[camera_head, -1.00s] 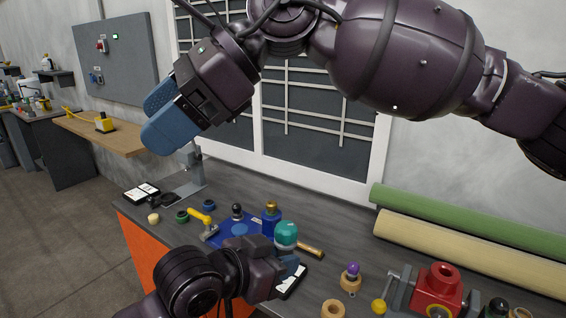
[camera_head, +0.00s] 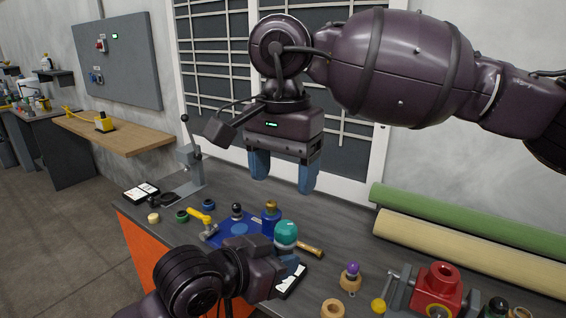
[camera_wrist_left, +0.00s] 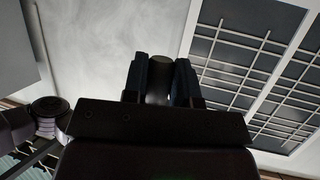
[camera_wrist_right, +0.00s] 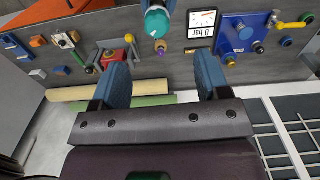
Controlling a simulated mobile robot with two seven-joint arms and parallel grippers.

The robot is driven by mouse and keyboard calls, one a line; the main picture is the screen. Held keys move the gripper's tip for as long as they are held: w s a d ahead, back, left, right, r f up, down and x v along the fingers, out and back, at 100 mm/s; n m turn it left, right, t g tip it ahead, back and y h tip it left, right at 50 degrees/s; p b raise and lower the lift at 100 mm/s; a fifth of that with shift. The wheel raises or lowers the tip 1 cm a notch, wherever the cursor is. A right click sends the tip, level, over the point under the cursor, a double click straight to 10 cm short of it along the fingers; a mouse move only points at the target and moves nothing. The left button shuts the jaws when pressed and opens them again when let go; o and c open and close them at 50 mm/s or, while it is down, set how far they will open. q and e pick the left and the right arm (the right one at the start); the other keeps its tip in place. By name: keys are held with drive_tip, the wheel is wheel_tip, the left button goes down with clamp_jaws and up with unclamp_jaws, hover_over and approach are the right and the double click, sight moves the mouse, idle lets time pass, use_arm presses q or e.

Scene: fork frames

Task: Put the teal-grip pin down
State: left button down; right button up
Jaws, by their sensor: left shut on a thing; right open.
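The teal-grip pin (camera_head: 286,233) shows its rounded teal grip just above my left gripper (camera_head: 291,266), over the dark bench. My left gripper is shut on the pin. In the left wrist view a dark round piece (camera_wrist_left: 159,66) sits between the left fingers; its teal colour does not show there. The teal grip also shows at the top of the right wrist view (camera_wrist_right: 157,22). The pin's lower end is hidden in the head view. My right gripper (camera_head: 284,175) is open and empty, fingers pointing down above the bench behind the pin.
A 0 bar gauge (camera_wrist_right: 201,24) is close by. A purple-knobbed pin (camera_head: 353,269), a wooden ring (camera_head: 333,309) and a red fixture (camera_head: 437,288) are right.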

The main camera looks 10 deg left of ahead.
sight(283, 224)
wheel_tip(283, 224, down, 11)
drive_tip(key=shift+r, duration=0.1)
idle(0.4)
drive_tip(key=shift+c, duration=0.3)
drive_tip(key=c, duration=0.7)
drive_tip(key=o, duration=0.8)
drive_tip(key=shift+c, duration=0.2)
